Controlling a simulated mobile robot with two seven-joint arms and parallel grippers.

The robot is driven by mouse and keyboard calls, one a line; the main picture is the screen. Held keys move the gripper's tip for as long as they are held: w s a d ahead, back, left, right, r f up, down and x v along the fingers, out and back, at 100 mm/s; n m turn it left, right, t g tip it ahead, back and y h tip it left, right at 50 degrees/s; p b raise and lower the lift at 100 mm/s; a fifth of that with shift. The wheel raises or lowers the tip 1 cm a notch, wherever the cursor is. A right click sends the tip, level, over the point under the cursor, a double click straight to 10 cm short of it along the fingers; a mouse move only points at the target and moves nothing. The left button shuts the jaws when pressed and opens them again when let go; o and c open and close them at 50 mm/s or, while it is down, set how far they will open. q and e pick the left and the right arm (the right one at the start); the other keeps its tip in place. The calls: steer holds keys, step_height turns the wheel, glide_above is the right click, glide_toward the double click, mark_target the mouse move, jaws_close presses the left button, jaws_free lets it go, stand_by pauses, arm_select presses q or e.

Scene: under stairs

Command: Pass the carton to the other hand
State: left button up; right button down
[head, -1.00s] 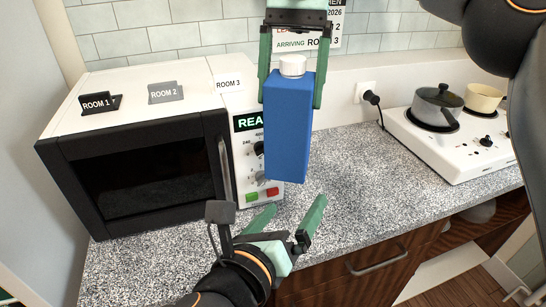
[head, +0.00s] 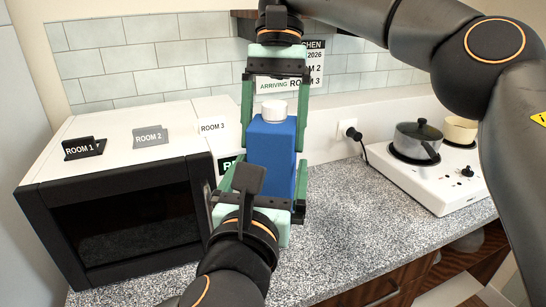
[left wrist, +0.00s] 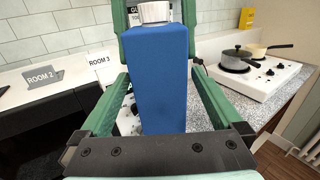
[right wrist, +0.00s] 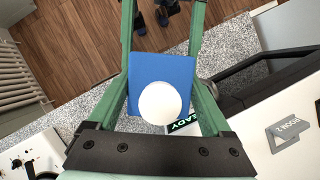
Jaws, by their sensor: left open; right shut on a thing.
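The blue carton (head: 272,145) with a white cap (head: 273,111) is upright in the air in front of the microwave's right side. My right gripper (head: 273,115) comes down from above and is shut on its upper part. The carton also shows in the right wrist view (right wrist: 150,82). My left gripper (head: 265,180) comes from below, open, with its fingers on either side of the carton's lower part. In the left wrist view the carton (left wrist: 156,80) stands between the two green fingers. The carton's lower front is partly hidden by my left wrist in the head view.
A black and white microwave (head: 120,210) stands at left, with signs for Room 1 (head: 84,148), Room 2 (head: 150,136) and Room 3 on top. A white hob (head: 430,180) with a pot (head: 417,140) and a pan is at right. Speckled counter (head: 345,220) between is clear.

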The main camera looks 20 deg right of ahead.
arm_select(q)
steer(key=shift+x, duration=2.05)
arm_select(e)
steer(key=shift+r, duration=0.1)
arm_select(q)
jaws_close()
steer(key=shift+r, duration=0.15)
arm_select(e)
steer(key=shift+c, duration=0.9)
jaws_free()
steer(key=shift+o, duration=0.9)
